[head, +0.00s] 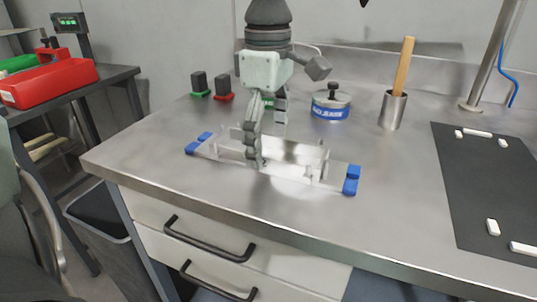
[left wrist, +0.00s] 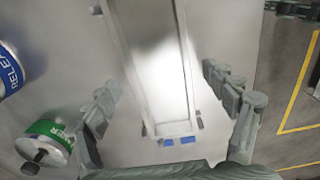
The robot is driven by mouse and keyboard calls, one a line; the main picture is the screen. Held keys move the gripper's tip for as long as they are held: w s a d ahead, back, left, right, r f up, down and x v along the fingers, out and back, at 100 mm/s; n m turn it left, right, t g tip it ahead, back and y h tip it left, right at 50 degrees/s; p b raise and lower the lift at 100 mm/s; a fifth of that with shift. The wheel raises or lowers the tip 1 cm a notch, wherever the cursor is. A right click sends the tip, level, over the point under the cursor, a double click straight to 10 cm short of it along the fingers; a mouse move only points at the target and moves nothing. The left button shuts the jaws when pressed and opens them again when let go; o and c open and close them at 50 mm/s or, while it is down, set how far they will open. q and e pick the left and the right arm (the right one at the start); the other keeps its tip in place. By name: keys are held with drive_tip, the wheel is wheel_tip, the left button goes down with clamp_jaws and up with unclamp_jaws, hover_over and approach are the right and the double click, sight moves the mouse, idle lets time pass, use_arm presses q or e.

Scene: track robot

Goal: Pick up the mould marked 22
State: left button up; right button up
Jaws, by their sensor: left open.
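A long metal mould (head: 300,152) with blue end pieces lies on the steel worktop. I cannot read a number on it. My left gripper (head: 268,142) points down over its middle, with the near finger in front of the mould and the far finger partly hidden behind it. In the left wrist view, the gripper (left wrist: 162,80) is open, its fingers wide apart on either side of the mould (left wrist: 150,50). I see no finger clearly touching it. My right gripper does not show clearly in either view.
Behind the mould stand a blue-labelled tin (head: 331,106) and a metal cup (head: 392,110) with a wooden handle. A green-labelled can (left wrist: 47,143) is near the left finger. A dark mat (head: 485,190) with white pieces lies right. A red bin (head: 50,82) is on the left bench.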

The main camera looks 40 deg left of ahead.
use_arm(q)
drive_tip(key=shift+c, duration=0.3)
clamp_jaws()
idle(0.3)
drive_tip(key=shift+r, duration=0.1)
